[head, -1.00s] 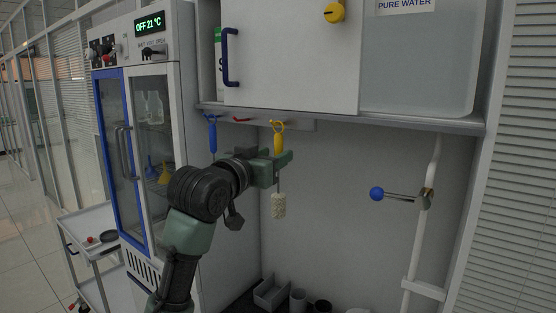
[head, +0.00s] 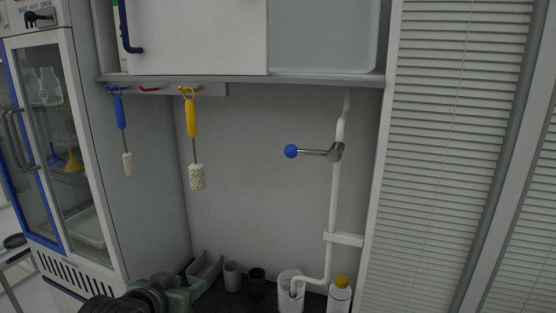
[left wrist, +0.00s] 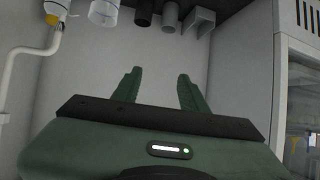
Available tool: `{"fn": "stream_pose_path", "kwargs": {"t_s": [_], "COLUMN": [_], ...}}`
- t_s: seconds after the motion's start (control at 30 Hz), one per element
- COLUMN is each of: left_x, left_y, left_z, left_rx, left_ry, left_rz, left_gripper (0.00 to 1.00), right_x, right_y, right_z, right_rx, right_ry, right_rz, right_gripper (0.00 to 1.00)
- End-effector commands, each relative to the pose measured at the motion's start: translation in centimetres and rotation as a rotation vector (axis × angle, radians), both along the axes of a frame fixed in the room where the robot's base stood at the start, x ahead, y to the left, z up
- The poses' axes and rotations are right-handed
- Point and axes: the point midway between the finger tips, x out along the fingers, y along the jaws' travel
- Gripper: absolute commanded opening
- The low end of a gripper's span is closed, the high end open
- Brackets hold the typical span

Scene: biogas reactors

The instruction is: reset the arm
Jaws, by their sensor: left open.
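My left arm comes in at the bottom left of the head view, with its left gripper (head: 186,288) low in front of the cabinet wall, near the counter. In the left wrist view the two green fingers (left wrist: 160,80) are apart with nothing between them. The yellow-handled brush (head: 191,118) hangs from the hook rail, well above the gripper and clear of it. The blue-handled brush (head: 121,110) hangs to its left. My right gripper is in neither view.
On the counter stand a grey open bin (head: 205,270), a grey cup (head: 232,276), a dark cup (head: 257,281), a white container (head: 290,290) and a yellow-capped bottle (head: 339,295). A white pipe with a blue-knobbed lever (head: 291,151) is at right. A glass-door cabinet (head: 75,170) is at left.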

Motion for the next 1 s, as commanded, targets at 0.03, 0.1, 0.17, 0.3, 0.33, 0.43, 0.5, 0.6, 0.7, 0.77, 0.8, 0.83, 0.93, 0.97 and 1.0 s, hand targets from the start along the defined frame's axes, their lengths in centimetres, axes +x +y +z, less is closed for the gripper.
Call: {"fn": "stream_pose_path", "kwargs": {"t_s": [0.03, 0.1, 0.17, 0.3, 0.33, 0.43, 0.5, 0.6, 0.7, 0.77, 0.8, 0.83, 0.93, 0.97, 1.0], "left_x": [-2.4, -5.8, -8.8, -15.2, -16.4, -20.0, -22.2, -25.3, -28.3, -30.1, -30.0, -29.6, -28.9, -28.8, -28.6], "left_y": [-0.1, -0.1, -0.1, 0.1, 0.1, 0.3, 0.3, 0.5, 0.6, 0.7, 0.7, 0.6, 0.5, 0.5, 0.4], "left_z": [-3.8, -8.1, -11.3, -16.4, -17.2, -19.2, -20.4, -21.6, -22.6, -23.1, -24.4, -25.5, -28.7, -29.7, -31.0], "left_rx": [0.011, 0.028, 0.043, 0.071, 0.075, 0.090, 0.098, 0.110, 0.120, 0.127, 0.130, 0.130, 0.130, 0.130, 0.131], "left_ry": [0.076, 0.172, 0.249, 0.398, 0.422, 0.500, 0.547, 0.611, 0.672, 0.708, 0.716, 0.716, 0.727, 0.730, 0.735], "left_rz": [0.001, 0.004, 0.006, 0.009, 0.009, 0.009, 0.010, 0.010, 0.010, 0.010, 0.009, 0.009, 0.007, 0.007, 0.005], "left_gripper": [0.43, 0.43, 0.43, 0.43, 0.43, 0.43, 0.43, 0.43, 0.43, 0.43, 0.43, 0.43, 0.43, 0.43, 0.43], "right_x": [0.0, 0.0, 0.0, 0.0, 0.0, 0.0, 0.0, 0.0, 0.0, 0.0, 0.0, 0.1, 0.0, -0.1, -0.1], "right_y": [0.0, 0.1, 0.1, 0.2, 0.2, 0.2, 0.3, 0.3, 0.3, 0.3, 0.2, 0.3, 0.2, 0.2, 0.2], "right_z": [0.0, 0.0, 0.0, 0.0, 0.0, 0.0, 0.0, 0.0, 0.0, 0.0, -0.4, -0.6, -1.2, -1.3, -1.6], "right_rx": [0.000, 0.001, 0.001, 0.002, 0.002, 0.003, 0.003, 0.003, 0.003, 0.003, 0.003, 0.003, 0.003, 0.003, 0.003], "right_ry": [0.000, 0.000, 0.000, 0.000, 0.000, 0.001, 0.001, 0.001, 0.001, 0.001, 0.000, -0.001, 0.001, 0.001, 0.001], "right_rz": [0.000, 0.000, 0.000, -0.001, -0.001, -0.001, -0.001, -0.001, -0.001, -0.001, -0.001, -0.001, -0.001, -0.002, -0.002], "right_gripper": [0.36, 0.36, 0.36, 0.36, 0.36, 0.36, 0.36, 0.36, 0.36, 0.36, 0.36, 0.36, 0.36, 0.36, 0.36]}}
